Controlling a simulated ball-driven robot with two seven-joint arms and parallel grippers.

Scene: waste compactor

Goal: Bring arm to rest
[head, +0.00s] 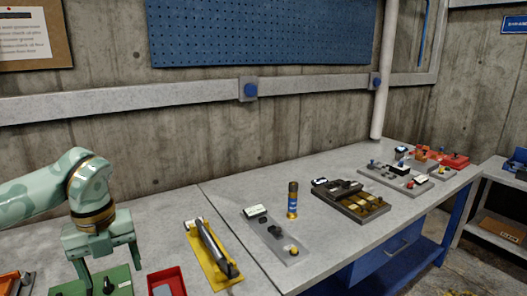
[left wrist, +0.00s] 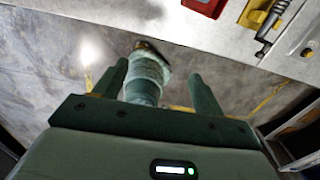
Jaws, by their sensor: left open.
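My left arm (head: 85,190) comes in from the left in the head view and bends down at a dark, gold-banded joint. My left gripper (head: 108,268) points down at the lower left, its two fingers apart with nothing between them. It overlaps a green board with a black knob (head: 109,286); I cannot tell the gap between them. In the left wrist view the open gripper (left wrist: 157,88) has its fingers wide apart, with floor and a pale green link of my own body seen beyond. My right gripper is not in view.
A red tray (head: 177,270) and a yellow holder with a dark-handled tool (head: 211,256) lie right of the gripper. Farther right stand a grey switch panel (head: 272,244), an upright blue-and-gold cylinder (head: 292,200) and a dark module board (head: 367,209). The bench edge (left wrist: 170,25) crosses the wrist view.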

